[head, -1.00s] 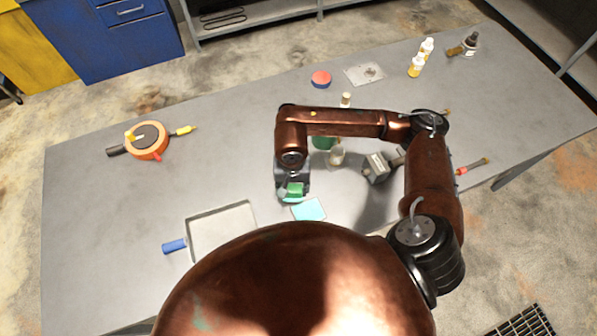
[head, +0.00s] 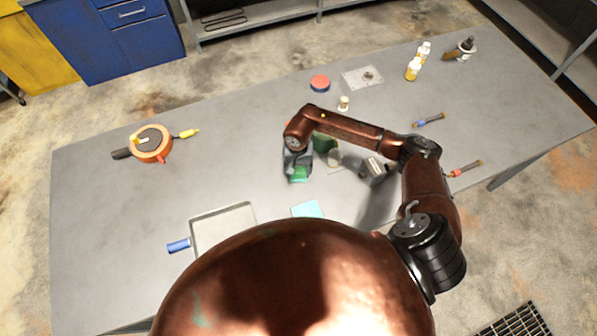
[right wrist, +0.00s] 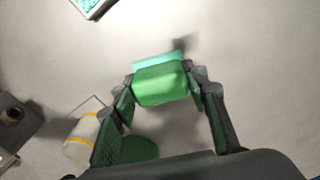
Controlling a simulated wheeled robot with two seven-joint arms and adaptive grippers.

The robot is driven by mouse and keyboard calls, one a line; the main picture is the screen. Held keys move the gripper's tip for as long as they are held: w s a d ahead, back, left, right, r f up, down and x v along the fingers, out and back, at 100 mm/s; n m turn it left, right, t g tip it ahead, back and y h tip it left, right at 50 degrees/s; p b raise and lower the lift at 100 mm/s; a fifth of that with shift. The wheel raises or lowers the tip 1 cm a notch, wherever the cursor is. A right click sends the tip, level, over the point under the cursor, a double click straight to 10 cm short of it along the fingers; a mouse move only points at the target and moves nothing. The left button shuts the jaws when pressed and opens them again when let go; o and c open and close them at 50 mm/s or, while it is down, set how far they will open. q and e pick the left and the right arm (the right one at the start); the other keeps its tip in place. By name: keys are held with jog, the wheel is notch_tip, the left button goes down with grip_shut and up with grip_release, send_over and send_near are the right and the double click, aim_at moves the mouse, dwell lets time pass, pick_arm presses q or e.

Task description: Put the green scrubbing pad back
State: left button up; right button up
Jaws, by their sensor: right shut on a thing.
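The green scrubbing pad (right wrist: 160,84) is between the two fingers of my right gripper (right wrist: 162,90), which is shut on it. A paler teal layer shows along its far edge. In the head view the pad (head: 299,174) shows at the tip of my right gripper (head: 298,169), over the middle of the table. It seems to be held off the tabletop; its height is hard to tell. A light blue pad (head: 307,210) lies nearer me, partly hidden by my body; its edge shows at the top of the right wrist view (right wrist: 93,4). My left gripper is not in view.
Close to the gripper are a green round thing (head: 324,143), a pale jar (head: 333,159) and a grey metal block (head: 374,167). An orange round tool (head: 151,144) lies left. The table's left middle is clear.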

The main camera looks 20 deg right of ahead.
jog(key=shift+f, duration=0.65)
jog(key=shift+f, duration=0.1)
jog(key=shift+f, duration=0.15)
jog(key=o, duration=1.1)
